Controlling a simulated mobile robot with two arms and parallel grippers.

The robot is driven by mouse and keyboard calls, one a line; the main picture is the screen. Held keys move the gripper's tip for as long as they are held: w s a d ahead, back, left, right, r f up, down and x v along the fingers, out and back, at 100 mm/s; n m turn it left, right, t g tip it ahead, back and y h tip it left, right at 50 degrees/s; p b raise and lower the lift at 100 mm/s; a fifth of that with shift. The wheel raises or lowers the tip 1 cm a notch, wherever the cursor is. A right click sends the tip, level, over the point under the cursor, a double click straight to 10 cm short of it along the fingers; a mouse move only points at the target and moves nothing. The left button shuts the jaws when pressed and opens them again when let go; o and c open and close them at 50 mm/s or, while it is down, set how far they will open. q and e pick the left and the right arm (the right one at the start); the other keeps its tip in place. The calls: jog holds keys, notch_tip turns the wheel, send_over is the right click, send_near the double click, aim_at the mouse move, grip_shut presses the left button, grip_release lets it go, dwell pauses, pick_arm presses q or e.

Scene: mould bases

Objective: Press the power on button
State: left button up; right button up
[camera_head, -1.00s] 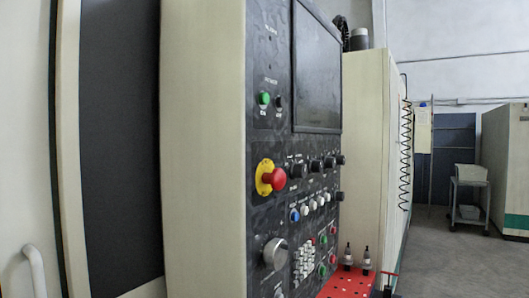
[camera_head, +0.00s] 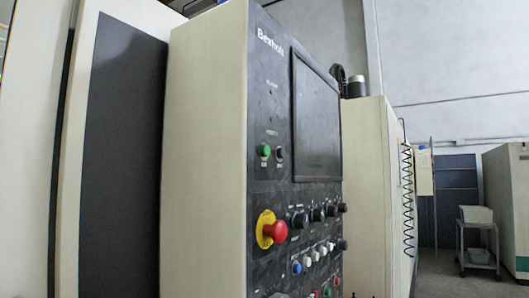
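The machine's control panel (camera_head: 268,183) stands in the middle of the head view, its dark face turned right and seen at a slant. A green round button (camera_head: 264,150) sits at the upper left of the panel, with a black button (camera_head: 280,154) beside it. The small labels under them are too blurred to read surely. A red emergency stop knob (camera_head: 277,231) on a yellow ring is lower down. Black knobs (camera_head: 317,214) and small coloured buttons (camera_head: 308,262) lie right of and below it. Neither gripper is in view.
A dark screen (camera_head: 317,120) fills the panel's upper right. The machine's beige side (camera_head: 205,170) and dark door panel (camera_head: 120,160) stand left. A cream cabinet (camera_head: 372,190) with a coiled black cable (camera_head: 408,200) is behind. A grey cart (camera_head: 477,240) stands far right on open floor.

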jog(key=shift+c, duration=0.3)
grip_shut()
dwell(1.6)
